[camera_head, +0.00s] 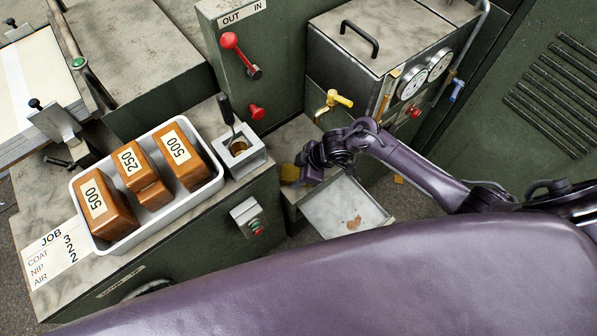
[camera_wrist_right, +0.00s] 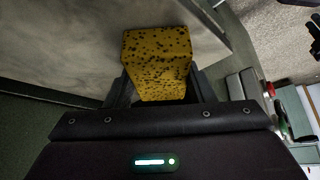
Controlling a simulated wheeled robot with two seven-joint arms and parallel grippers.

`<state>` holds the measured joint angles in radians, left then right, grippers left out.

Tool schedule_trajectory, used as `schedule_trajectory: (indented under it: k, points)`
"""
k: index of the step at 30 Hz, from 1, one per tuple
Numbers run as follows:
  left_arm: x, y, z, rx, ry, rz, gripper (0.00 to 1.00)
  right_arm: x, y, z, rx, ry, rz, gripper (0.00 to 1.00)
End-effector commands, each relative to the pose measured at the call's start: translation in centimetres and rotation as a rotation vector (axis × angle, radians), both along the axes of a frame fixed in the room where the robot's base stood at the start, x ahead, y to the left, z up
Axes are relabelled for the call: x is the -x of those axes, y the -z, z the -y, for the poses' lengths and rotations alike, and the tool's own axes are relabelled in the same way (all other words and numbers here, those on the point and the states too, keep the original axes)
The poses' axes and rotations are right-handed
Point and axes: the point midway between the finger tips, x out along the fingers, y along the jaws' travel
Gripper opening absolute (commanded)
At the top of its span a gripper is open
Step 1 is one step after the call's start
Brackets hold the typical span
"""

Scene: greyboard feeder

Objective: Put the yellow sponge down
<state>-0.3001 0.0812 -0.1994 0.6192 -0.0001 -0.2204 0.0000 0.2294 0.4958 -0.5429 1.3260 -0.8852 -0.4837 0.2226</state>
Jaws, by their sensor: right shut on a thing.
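The yellow sponge (camera_wrist_right: 158,62), speckled with dark pores, sits between the fingers of my right gripper (camera_wrist_right: 160,90) in the right wrist view. The gripper is shut on it. In the head view, my right gripper (camera_head: 303,172) is above a low ledge, just left of the metal tray, and the sponge (camera_head: 289,173) shows as a small yellow patch at its left side. I cannot tell whether the sponge touches the surface below. My left gripper is not in view.
A shallow metal tray (camera_head: 345,208) with a brown stain lies below my right arm. A tap with a yellow handle (camera_head: 333,101) is above the gripper. A white bin (camera_head: 150,218) of brown blocks labelled 500 and 250 stands left. A square metal holder (camera_head: 240,151) is nearby.

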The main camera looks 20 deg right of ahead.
Motion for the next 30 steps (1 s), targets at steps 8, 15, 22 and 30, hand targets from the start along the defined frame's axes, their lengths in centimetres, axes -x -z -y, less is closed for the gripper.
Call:
schedule_trajectory:
  k: [8, 15, 22, 30]
  points:
    - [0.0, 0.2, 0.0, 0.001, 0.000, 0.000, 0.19, 0.0, 0.3, 0.0, 0.000, 0.000, 0.000, 0.12]
    - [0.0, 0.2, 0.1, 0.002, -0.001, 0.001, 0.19, 0.0, 0.3, 0.0, -0.001, -0.001, 0.001, 0.71]
    - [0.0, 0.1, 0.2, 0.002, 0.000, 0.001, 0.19, 0.0, 0.2, 0.0, -0.001, 0.000, 0.000, 0.71]
    - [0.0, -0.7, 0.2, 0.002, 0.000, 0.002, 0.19, 0.5, -2.5, 1.2, 0.001, -0.001, 0.002, 0.71]
